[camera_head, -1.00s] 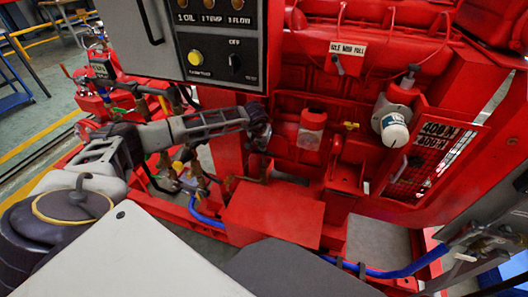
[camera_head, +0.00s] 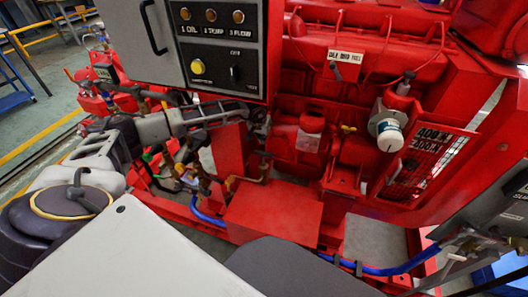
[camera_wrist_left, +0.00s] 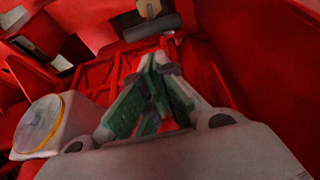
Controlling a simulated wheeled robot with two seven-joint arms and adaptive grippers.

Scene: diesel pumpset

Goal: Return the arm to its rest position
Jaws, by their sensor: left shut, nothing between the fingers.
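My left arm (camera_head: 165,128) comes in from the left in the head view, below the control box and in front of the red pumpset. My left gripper (camera_head: 260,124) is at its end, beside the red engine block (camera_head: 345,120). Its fingertips are small and dark in that view. In the left wrist view the two fingers with green pads (camera_wrist_left: 153,88) come together with nothing held between them. Red machinery fills the view behind them. I cannot make out my right gripper.
The control box (camera_head: 215,45) with a yellow button and black knob hangs above my left arm. A white filter (camera_head: 389,134) and mesh guard (camera_head: 428,160) are to the right. A blue hose (camera_head: 395,270) runs along the base. Open floor (camera_head: 50,112) lies to the left.

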